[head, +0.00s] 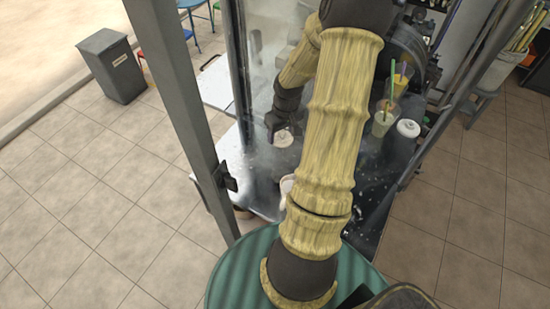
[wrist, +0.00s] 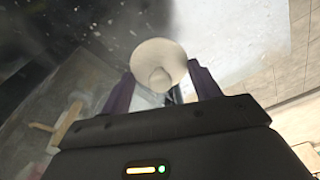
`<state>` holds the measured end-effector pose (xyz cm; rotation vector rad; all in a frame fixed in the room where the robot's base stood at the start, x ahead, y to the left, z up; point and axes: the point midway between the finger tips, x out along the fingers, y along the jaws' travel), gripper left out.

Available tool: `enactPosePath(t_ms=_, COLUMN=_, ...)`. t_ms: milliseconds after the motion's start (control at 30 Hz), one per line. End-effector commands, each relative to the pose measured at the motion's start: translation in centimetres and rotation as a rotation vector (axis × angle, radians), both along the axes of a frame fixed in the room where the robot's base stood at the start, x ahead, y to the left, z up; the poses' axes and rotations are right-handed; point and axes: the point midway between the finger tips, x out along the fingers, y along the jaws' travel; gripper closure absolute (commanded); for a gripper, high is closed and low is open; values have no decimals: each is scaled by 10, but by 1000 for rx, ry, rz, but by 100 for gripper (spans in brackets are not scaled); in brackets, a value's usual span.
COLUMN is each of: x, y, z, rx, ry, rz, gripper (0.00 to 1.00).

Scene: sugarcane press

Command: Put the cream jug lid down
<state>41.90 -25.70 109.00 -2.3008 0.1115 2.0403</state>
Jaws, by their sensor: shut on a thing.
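The cream jug lid (wrist: 150,52) is a pale round disc with a knob, seen between my gripper's two fingers in the wrist view. In the head view the lid (head: 284,139) shows as a small white disc just below my gripper (head: 280,127), over the grey metal counter. My gripper (wrist: 162,88) is shut on the lid. I cannot tell whether the lid touches the counter. A white rounded thing (head: 287,187), possibly the jug, is mostly hidden behind my arm.
Cups with straws, one orange (head: 401,80) and one pale green (head: 383,119), stand to the right beside a white round container (head: 408,128). A grey post (head: 180,105) rises at the left. Dark press machinery (head: 408,48) is at the back. The counter around the lid looks clear.

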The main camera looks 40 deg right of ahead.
Motion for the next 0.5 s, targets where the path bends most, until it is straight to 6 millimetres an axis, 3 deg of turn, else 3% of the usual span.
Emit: enactPosePath(t_ms=500, x=1, y=2, z=-13, rx=1, ry=1, rz=5, gripper=60)
